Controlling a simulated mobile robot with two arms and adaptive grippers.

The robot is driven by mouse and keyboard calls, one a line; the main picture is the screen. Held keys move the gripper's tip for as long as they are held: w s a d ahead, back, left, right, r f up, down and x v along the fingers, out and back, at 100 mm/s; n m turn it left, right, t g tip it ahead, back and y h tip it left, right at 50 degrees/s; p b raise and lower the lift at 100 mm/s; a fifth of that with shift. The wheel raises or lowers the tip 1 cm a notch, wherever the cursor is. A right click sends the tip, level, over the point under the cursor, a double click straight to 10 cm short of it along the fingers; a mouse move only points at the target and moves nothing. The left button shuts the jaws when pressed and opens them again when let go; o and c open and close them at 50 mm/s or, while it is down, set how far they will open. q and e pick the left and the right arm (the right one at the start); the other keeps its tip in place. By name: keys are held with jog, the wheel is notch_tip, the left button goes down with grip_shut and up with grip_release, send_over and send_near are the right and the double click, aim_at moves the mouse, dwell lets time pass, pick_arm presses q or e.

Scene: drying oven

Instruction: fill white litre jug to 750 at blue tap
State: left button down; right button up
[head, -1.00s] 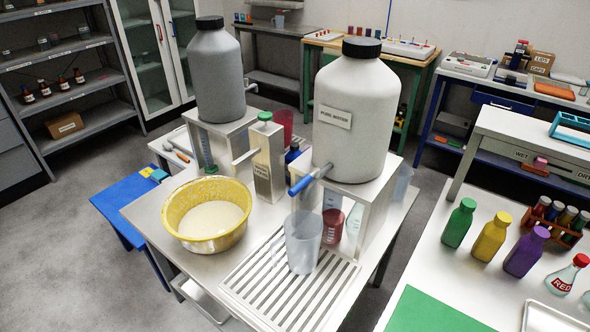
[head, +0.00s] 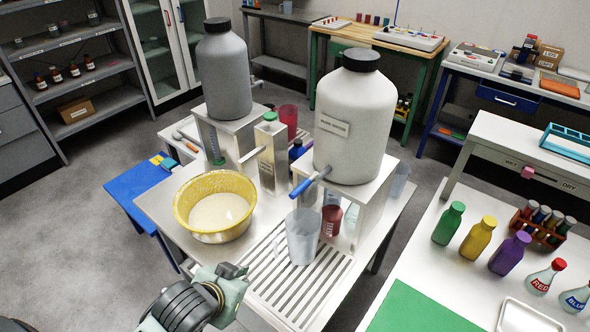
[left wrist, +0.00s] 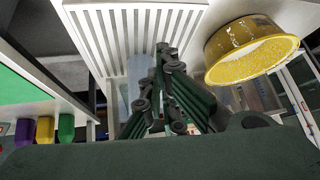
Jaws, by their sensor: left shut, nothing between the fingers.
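The white litre jug (head: 303,236) is translucent and stands upright on the slatted drain tray (head: 268,278), its handle towards the left. The blue tap (head: 305,185) sticks out above it from the large white container (head: 352,118). I cannot make out a water level in the jug. My left gripper (head: 232,270) is in front of the tray, lower left of the jug and apart from it. It is shut and empty. In the left wrist view its dark fingers (left wrist: 165,75) are together before the slats. My right gripper is not in view.
A yellow bowl (head: 215,205) with pale contents stands left of the tray. A grey container (head: 223,70) and a steel dispenser (head: 271,155) stand behind. A small red jug (head: 332,220) is behind the white jug. Coloured bottles (head: 478,236) stand on the right bench.

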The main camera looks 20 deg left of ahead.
pick_arm(q)
jog(key=w+d+r+m+t+h, duration=0.1)
jog(key=w+r, duration=0.4)
jog(key=r, duration=0.6)
jog(key=w+d+r+m+t+h, duration=0.1)
jog(key=w+r+t+h, duration=0.3)
jog(key=r, duration=0.8)
jog(key=shift+w+d+r+t, duration=0.25)
jog(key=shift+w+d+t, duration=0.45)
jog(key=shift+t, duration=0.1)
jog(key=b, duration=0.1)
send_over(294, 194)
jog(key=shift+w+d+f, duration=0.1)
jog(key=shift+w+f, duration=0.05)
jog(key=shift+f, duration=0.4)
jog(key=shift+w+d+f, duration=0.1)
jog(key=shift+f, duration=0.4)
notch_tip(294, 194, down, 3)
jog(key=shift+s+a+f, duration=0.1)
jog(key=shift+s+f, duration=0.2)
jog(key=shift+f, duration=0.35)
